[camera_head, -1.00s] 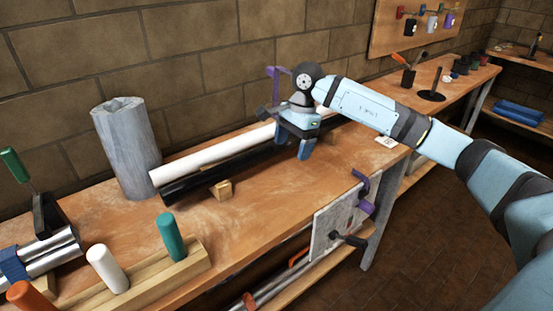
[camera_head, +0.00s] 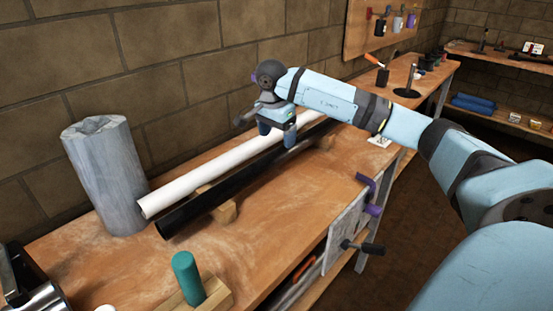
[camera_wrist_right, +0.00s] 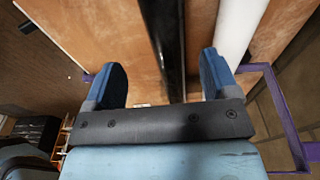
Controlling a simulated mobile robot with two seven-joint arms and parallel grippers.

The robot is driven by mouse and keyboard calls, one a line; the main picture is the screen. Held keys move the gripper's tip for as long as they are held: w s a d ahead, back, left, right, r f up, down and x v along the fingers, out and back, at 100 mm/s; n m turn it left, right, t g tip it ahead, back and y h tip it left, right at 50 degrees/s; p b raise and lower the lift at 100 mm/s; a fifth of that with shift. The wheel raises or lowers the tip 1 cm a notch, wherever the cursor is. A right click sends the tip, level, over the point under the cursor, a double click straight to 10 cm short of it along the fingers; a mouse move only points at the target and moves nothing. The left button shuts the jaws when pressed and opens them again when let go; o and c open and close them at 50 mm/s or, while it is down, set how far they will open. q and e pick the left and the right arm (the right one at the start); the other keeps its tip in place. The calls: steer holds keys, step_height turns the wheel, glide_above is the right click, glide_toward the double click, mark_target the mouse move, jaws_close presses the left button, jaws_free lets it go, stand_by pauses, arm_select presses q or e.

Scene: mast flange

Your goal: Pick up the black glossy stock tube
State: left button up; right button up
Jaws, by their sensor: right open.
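The black glossy stock tube (camera_head: 230,185) lies lengthwise along the workbench, propped on small wooden blocks. A white tube (camera_head: 200,173) lies parallel to it on the wall side. My right gripper (camera_head: 277,133) is over the two tubes, toward their far half, fingers pointing down. In the right wrist view its open fingers (camera_wrist_right: 164,75) stand on either side of the black tube (camera_wrist_right: 164,40), with nothing held. The white tube (camera_wrist_right: 238,25) passes outside the finger on the right there. Whether the fingertips reach down beside the black tube I cannot tell. My left gripper is not in view.
A grey rough column (camera_head: 105,175) stands near the tubes' near ends. A teal peg (camera_head: 187,278) stands on a wooden block in front. A grey plate with clamps (camera_head: 345,235) hangs at the bench's front edge. The bench top (camera_head: 110,265) between is clear.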

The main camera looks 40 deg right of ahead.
mark_target(277, 150)
steer(key=f, duration=0.5)
steer(key=w+d+f+b, duration=0.1)
steer(key=f, duration=0.2)
steer(key=shift+d+f, duration=0.1)
steer(key=c, duration=1.3)
